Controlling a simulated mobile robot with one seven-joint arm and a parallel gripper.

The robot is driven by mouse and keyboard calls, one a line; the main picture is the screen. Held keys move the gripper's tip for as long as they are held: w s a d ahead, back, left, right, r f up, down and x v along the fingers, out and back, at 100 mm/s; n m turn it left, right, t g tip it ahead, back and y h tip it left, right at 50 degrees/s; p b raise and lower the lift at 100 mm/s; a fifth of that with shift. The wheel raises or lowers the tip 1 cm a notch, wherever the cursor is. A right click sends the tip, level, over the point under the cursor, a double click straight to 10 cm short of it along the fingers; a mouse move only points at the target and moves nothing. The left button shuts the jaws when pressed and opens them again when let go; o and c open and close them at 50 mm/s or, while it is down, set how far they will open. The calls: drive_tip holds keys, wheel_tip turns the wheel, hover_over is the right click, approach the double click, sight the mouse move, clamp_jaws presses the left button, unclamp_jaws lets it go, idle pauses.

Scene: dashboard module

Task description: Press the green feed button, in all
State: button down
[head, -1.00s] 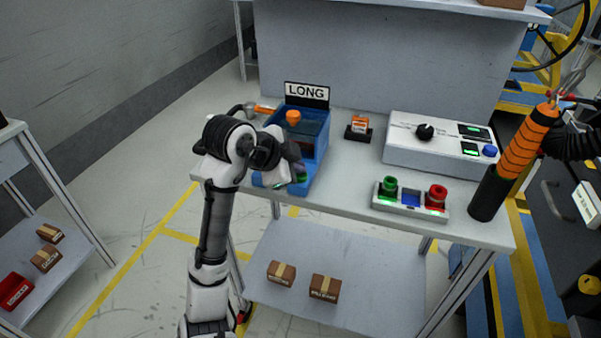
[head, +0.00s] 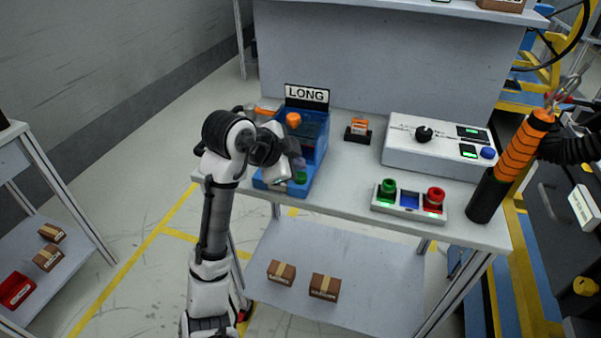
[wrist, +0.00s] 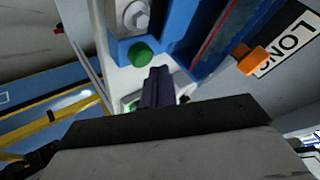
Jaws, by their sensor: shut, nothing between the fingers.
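The blue machine (head: 314,139) stands at the left of the table, with a LONG sign behind it and an orange knob (head: 293,119) on top. A green button (head: 300,177) is low on its front. In the wrist view the green button (wrist: 140,54) is round and lies just beyond and slightly left of my fingertips. My gripper (wrist: 160,72) is shut and empty, its dark fingers pointing at the machine's front. I cannot tell whether the tips touch anything. In the head view my wrist hides part of the machine's front.
A small panel (head: 408,212) with another green button (head: 388,188) and a red button (head: 434,198) lies to the right. A white control box (head: 400,150) and an orange-and-black cylinder (head: 490,195) stand farther right. A small orange item (head: 359,127) sits behind.

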wheel_tip(320, 180, up, 5)
drive_tip(key=p, duration=0.4)
drive_tip(key=shift+r, duration=0.1)
idle(0.7)
